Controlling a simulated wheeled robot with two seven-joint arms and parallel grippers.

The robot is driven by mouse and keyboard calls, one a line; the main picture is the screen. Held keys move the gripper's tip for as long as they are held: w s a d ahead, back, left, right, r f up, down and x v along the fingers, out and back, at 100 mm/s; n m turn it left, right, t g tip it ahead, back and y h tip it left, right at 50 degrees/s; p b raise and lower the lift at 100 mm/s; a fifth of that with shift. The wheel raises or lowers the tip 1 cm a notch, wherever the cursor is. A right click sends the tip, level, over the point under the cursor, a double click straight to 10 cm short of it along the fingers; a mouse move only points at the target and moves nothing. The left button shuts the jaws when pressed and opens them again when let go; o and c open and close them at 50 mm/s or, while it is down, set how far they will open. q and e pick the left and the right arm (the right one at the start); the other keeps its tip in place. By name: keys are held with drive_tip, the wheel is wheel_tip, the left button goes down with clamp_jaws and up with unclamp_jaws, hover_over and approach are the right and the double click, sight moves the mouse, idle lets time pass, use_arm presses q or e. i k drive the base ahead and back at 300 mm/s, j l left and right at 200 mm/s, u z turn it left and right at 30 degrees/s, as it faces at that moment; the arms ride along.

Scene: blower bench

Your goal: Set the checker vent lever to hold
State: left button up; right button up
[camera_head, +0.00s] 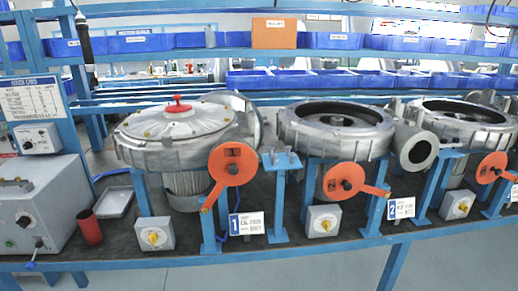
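A grey box (42,208) that looks like the checker stands at the far left end of the bench, partly cut off by the picture's edge. On its front, low down, a thin lever with a dark blue ball tip (31,264) hangs downward and slightly left from a pivot near a dark knob. I take it as the vent lever; its position marks are too small to read. A dark knob (24,221) and a small green button (9,243) are also on the front. Neither of my grippers is in view.
A red cup (89,227) and a grey tray (114,202) stand just right of the box. Several blower housings with orange levers (232,163) line the bench. A smaller dial box (37,140) and a card (31,100) are above the checker. The space before the bench looks clear.

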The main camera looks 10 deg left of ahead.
sight(31, 265)
drive_tip(key=u, duration=1.9)
